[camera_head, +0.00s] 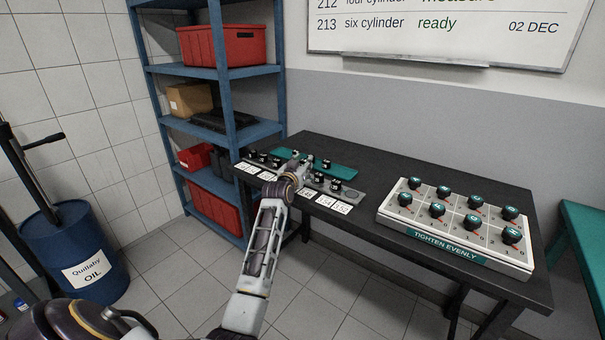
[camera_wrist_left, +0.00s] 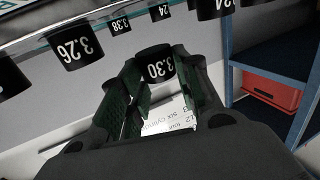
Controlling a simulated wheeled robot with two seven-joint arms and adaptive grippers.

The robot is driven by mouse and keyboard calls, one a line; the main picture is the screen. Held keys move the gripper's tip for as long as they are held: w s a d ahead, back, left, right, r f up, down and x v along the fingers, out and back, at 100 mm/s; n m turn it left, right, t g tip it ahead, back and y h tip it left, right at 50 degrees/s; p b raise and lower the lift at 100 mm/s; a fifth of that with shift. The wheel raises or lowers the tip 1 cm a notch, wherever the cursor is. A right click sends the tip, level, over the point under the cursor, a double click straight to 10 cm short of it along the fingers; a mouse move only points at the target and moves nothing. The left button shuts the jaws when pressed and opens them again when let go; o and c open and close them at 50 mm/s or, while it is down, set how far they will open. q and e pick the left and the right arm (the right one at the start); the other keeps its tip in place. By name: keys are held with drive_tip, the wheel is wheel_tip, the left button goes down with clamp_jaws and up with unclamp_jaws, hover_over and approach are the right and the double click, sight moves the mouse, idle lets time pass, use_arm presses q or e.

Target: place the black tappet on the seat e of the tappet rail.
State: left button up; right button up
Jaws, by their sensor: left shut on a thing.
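My left gripper (camera_head: 298,165) is over the tappet rail (camera_head: 357,197) on the dark bench. Its fingers (camera_wrist_left: 150,92) are shut on a black tappet (camera_wrist_left: 155,62) marked 3.30 in the left wrist view. In the head view the gripper hides the middle of the rail, and the held tappet cannot be made out clearly. Black tappets stand on the rail at its left part (camera_head: 263,158) and right part (camera_head: 335,186). The seat letters are too small to read, so I cannot tell which seat is e. My right gripper is not in view.
White cards (camera_head: 340,207) line the rail's front. A tray (camera_head: 391,216) of teal-topped knobs stands at the bench's right. A blue shelf (camera_head: 268,128) stands beyond the bench's left end.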

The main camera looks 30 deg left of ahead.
use_arm(q)
drive_tip(key=shift+f, duration=0.4)
wheel_tip(320, 180, down, 2)
drive_tip(key=shift+f+b, duration=0.25)
drive_tip(key=shift+b, duration=0.1)
drive_tip(key=shift+f, duration=0.3)
drive_tip(key=o, duration=0.7)
drive_tip(key=shift+o, duration=0.2)
drive_tip(key=shift+s, duration=0.15)
drive_tip(key=shift+v, duration=1.65)
drive_tip(key=shift+s+d+p, duration=0.25)
drive_tip(key=shift+s+p, duration=0.1)
drive_tip(key=shift+s, duration=0.35)
drive_tip(key=shift+p+v, duration=0.3)
drive_tip(key=shift+v, duration=3.15)
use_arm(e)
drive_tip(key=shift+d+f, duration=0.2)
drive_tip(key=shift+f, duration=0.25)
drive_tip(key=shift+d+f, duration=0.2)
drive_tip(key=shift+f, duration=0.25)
